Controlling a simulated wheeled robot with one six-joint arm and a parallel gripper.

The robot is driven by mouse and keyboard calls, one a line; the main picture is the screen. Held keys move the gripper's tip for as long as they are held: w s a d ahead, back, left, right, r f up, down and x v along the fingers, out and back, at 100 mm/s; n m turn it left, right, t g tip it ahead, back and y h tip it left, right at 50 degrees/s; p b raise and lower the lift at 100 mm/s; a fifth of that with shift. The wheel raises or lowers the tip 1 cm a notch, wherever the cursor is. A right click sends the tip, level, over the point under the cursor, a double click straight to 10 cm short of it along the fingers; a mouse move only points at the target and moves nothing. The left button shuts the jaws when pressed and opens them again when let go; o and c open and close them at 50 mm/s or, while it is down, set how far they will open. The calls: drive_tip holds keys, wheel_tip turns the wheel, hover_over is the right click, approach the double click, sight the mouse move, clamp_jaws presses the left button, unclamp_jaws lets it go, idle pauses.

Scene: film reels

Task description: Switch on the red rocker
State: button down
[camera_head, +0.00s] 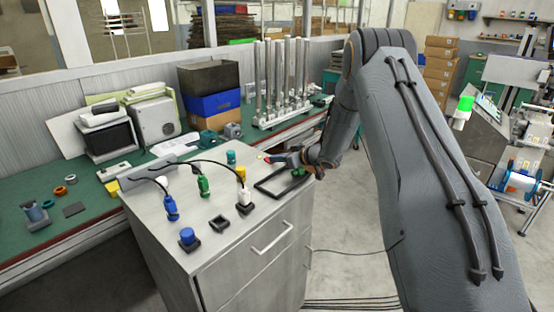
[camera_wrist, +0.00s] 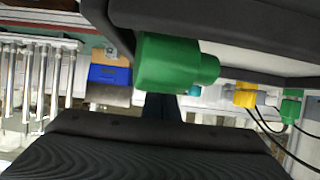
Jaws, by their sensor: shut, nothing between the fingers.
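My gripper (camera_head: 284,159) is at the end of my arm, low over the far right part of the grey metal cabinet top (camera_head: 213,213). It is small and partly hidden by my wrist in the head view; its fingers are shut and empty. A tiny red patch (camera_head: 267,160) shows at its tip, too small to tell whether it is the red rocker. No other red switch can be made out. A green part (camera_head: 299,172) sits just below my gripper. In the wrist view a green block with a round stub (camera_wrist: 170,62) is close to the camera.
A black frame (camera_head: 262,187) lies on the cabinet by my gripper. Cabled blue (camera_head: 171,207), green (camera_head: 203,185) and white (camera_head: 244,197) plugs stand left of it, with a blue knob (camera_head: 187,236) in front. Upright metal tubes (camera_head: 281,75) stand behind.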

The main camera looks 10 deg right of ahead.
drive_tip(key=shift+r+p, duration=0.4)
drive_tip(key=shift+r, duration=0.45)
drive_tip(key=shift+r, duration=0.2)
drive_tip(key=r, duration=0.1)
drive_tip(key=r+p, duration=0.1)
drive_tip(key=s+d+r+p, duration=0.1)
drive_tip(key=shift+r, duration=0.4)
drive_tip(key=s+d+b, duration=0.1)
drive_tip(key=s, duration=0.1)
drive_tip(key=s+d+b, duration=0.1)
drive_tip(key=s+d, duration=0.1)
drive_tip(key=s, duration=0.1)
drive_tip(key=s+d+b, duration=0.1)
drive_tip(key=s+d, duration=0.1)
drive_tip(key=shift+s+d+r, duration=0.2)
drive_tip(key=shift+s, duration=0.15)
